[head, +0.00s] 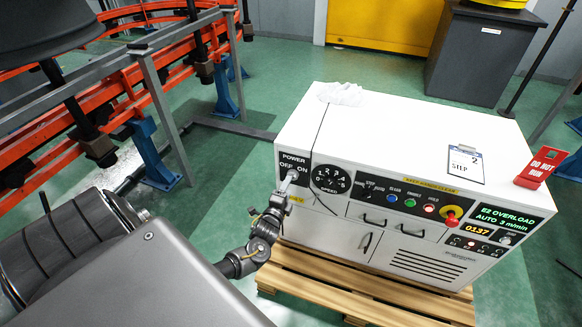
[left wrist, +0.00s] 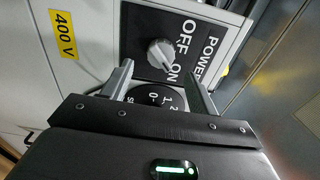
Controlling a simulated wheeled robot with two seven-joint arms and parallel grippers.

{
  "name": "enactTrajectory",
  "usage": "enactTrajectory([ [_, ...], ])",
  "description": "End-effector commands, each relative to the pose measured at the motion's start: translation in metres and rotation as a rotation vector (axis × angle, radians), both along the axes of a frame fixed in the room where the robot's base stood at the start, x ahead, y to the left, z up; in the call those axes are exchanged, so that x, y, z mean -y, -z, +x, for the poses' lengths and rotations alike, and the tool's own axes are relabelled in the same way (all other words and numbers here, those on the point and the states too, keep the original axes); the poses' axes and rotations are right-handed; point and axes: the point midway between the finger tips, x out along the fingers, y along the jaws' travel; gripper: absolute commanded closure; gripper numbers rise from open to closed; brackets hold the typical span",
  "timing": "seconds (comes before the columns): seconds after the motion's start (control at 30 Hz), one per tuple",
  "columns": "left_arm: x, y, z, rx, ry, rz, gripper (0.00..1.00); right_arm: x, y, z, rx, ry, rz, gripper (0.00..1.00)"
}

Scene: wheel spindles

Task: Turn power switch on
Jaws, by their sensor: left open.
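The power switch is a grey rotary knob (left wrist: 160,54) on a black plate marked POWER, OFF and ON, on the front of the white cabinet. In the head view the black power plate (head: 294,162) is at the cabinet's upper left front corner, and the knob is partly hidden by my gripper. My left gripper (head: 289,184) is right in front of it. In the left wrist view the open fingers (left wrist: 158,70) point at the plate, one to each side of the knob, with gaps beside it. I cannot tell which mark the knob points to. My right gripper is not in view.
The white cabinet (head: 390,140) stands on a wooden pallet (head: 330,293). A round dial (head: 330,179) is just right of the power plate. Coloured buttons, a red stop button (head: 452,217) and a display reading E2 OVERLOAD (head: 505,218) are farther right. Orange rails (head: 75,145) stand at left.

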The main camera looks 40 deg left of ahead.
Motion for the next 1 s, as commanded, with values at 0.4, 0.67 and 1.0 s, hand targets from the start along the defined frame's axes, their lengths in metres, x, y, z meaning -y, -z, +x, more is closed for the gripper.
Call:
enactTrajectory([
  [0.4,0.02,0.0,-0.054,0.0,0.001,-0.001,0.41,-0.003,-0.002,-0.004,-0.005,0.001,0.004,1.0],
  [0.67,0.02,0.0,-0.056,0.0,0.0,-0.001,0.41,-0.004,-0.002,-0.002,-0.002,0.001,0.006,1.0],
  [1.0,0.02,0.0,-0.056,0.001,0.0,-0.002,0.41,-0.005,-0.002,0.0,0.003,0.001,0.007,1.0],
])
